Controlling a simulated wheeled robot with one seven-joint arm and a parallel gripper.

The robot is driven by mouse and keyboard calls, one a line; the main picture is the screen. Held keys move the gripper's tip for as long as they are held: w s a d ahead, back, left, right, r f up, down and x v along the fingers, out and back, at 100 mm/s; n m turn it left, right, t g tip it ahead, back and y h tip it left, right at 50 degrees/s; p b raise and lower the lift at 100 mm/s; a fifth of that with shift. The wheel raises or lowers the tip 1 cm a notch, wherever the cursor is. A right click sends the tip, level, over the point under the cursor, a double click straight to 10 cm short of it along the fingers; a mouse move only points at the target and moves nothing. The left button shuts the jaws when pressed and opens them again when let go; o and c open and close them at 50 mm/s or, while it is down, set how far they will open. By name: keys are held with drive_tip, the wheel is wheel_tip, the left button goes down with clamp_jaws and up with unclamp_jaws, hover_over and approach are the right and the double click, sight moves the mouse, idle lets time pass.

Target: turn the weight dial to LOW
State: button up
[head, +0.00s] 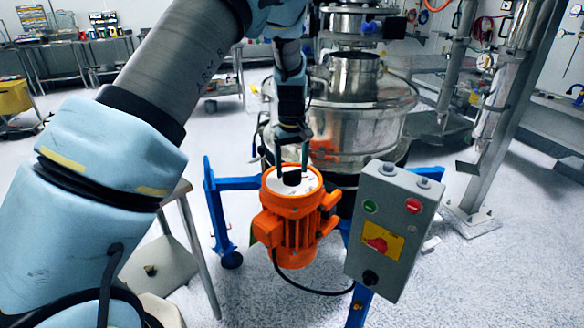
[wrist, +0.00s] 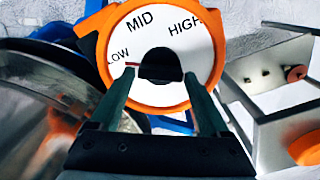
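The orange motor (head: 297,228) stands in front of the steel sifter, with a white dial face (head: 312,180) on top. In the wrist view the dial face (wrist: 200,52) reads LOW, MID and HIGH, left to right. A black knob (wrist: 160,63) sits at its centre; it also shows in the head view (head: 292,178). A thin red mark (wrist: 131,65) lies left of the knob, just beside the word LOW. My gripper (head: 292,158) points down over the dial, its fingers apart on either side of the knob. In the wrist view my gripper (wrist: 158,78) shows a narrow gap to the knob.
A grey control box (head: 393,225) with green and red buttons stands right of the motor. The steel sifter (head: 350,125) rises behind it. A blue frame (head: 218,215) surrounds the motor. A small metal stand (head: 160,265) is at the left. The floor at right front is clear.

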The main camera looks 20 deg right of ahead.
sight(292, 171)
drive_tip(key=shift+o, duration=1.4)
drive_tip(key=shift+s, duration=0.1)
wheel_tip(292, 171, up, 11)
drive_tip(key=b, duration=0.3)
drive_tip(key=shift+f, duration=0.15)
